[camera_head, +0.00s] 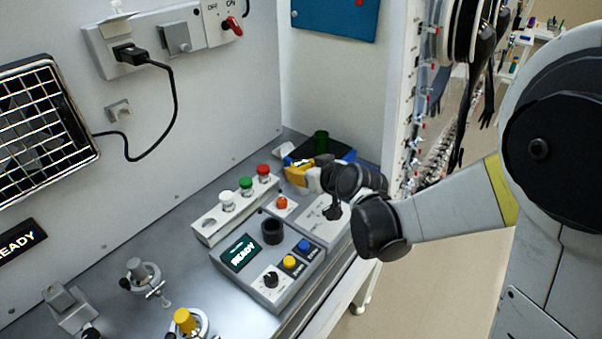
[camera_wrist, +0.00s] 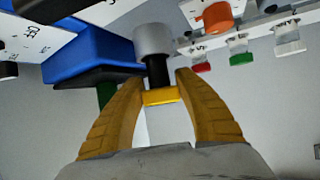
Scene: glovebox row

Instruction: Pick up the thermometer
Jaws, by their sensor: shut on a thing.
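My gripper (camera_wrist: 162,92) has its two orange fingers closed on a small upright-looking thing with a grey cylindrical end, a black neck and a yellow band. I take this thing to be the thermometer (camera_wrist: 153,40); the band sits between the fingertips, and its make-up is not fully clear. In the head view my gripper (camera_head: 298,174) is at the back of the bench, in front of the blue holder (camera_head: 347,155). The held thing is too small and covered to make out there. The blue holder also shows in the wrist view (camera_wrist: 95,52), beside the fingers.
A green cylinder (camera_head: 321,142) stands at the blue holder. A strip with white, green and red knobs (camera_head: 236,207) and a grey READY console (camera_head: 268,262) lie left of and below my gripper. The wall (camera_head: 200,110) rises behind. Clamps and fittings stand at the lower left.

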